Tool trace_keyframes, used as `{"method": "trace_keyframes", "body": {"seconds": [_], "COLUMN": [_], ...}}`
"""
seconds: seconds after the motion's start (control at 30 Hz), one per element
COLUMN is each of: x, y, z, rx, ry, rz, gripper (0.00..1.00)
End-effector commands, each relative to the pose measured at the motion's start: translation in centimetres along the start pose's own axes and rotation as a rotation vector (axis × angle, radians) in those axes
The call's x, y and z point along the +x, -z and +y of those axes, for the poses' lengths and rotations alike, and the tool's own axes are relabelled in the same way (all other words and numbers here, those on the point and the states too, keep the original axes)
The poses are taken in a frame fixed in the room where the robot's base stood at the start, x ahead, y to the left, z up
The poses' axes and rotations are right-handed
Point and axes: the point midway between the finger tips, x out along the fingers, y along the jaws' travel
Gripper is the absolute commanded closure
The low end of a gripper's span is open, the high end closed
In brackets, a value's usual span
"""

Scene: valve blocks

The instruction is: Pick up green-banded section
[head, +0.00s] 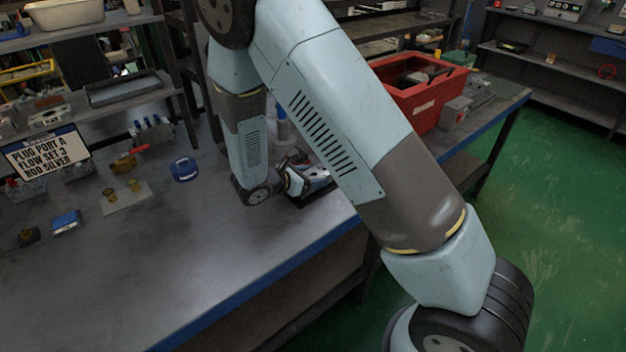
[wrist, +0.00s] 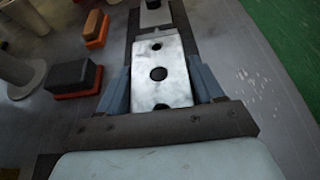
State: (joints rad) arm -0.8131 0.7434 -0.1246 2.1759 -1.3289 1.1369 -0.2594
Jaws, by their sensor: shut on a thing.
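My gripper (wrist: 160,88) is shut on a silver block (wrist: 172,60) with a row of dark round holes in its top face. One finger is on each side of the block. The block lies over a dark strip or rail, and I cannot tell whether it still touches it. No green band shows on the block's visible face. In the head view my gripper (head: 298,182) is low over the bench near its front edge, partly behind my own arm.
A sign (head: 45,155), a blue ring-shaped part (head: 185,170) and a plate with yellow pegs (head: 125,200) are left. A red crate (head: 430,105) stands right.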

Motion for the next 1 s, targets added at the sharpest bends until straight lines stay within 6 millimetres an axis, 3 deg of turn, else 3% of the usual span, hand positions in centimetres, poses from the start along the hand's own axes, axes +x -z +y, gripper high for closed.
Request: {"method": "trace_keyframes", "body": {"seconds": [0.3,0.67,0.87,1.0], "x": [0.0,-0.2,-1.2,-1.7], "y": [0.0,-0.6,-2.9,-4.9], "z": [0.0,0.0,0.0,-1.7], "rx": [0.000,0.002,0.004,0.002], "ry": [0.000,0.000,-0.001,-0.001], "rz": [-0.001,-0.001,0.000,0.000], "gripper": [0.84,0.84,0.84,0.84]}}
